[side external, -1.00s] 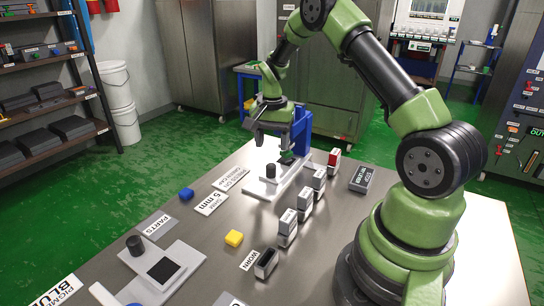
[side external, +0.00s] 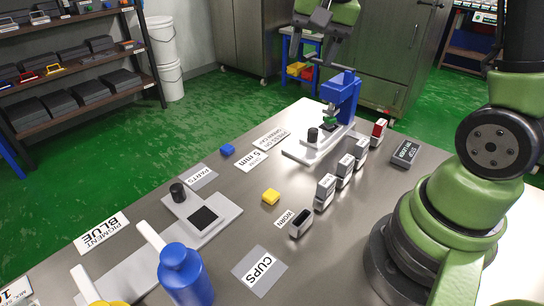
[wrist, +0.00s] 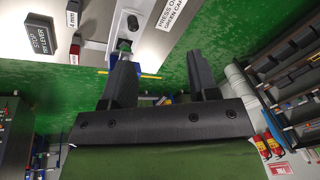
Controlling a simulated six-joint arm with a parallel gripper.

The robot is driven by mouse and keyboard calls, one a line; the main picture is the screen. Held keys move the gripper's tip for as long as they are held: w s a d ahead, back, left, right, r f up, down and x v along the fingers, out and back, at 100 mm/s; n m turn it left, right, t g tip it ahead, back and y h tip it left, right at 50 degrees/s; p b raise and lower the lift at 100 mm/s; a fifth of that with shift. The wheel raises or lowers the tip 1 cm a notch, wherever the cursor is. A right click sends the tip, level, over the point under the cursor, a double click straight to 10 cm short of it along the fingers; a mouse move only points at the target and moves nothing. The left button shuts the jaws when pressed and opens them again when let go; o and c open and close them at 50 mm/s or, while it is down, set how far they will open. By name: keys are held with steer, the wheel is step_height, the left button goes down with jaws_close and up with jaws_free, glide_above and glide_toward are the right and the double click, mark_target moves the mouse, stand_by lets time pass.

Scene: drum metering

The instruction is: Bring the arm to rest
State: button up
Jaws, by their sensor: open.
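My gripper (side external: 312,50) is high at the top of the side external view, beyond the table and behind the blue press (side external: 345,92). Its two dark fingers are apart with nothing between them. In the wrist view my gripper (wrist: 162,68) shows both fingers spread, with green floor between and around them. The press has a white base (side external: 300,152) with a black knob and a green part on it. The base also shows near the top of the wrist view (wrist: 118,25). Much of my forearm is out of the side frame.
A blue stand (side external: 300,45) is behind my gripper.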

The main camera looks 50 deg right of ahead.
steer(key=s+a+r+n+t+y, duration=0.1)
steer(key=s+a+r+n+t, duration=0.1)
steer(key=s+a, duration=0.3)
steer(key=s+a+r+n+t+y, duration=0.1)
steer(key=s+a+r+n+t, duration=0.1)
steer(key=s, duration=0.8)
steer(key=a+r+n, duration=0.1)
steer(key=a+n, duration=0.1)
steer(key=a, duration=0.1)
steer(key=shift+s+a+r+n, duration=0.15)
steer(key=shift+a+n, duration=0.15)
steer(key=shift+a, duration=0.05)
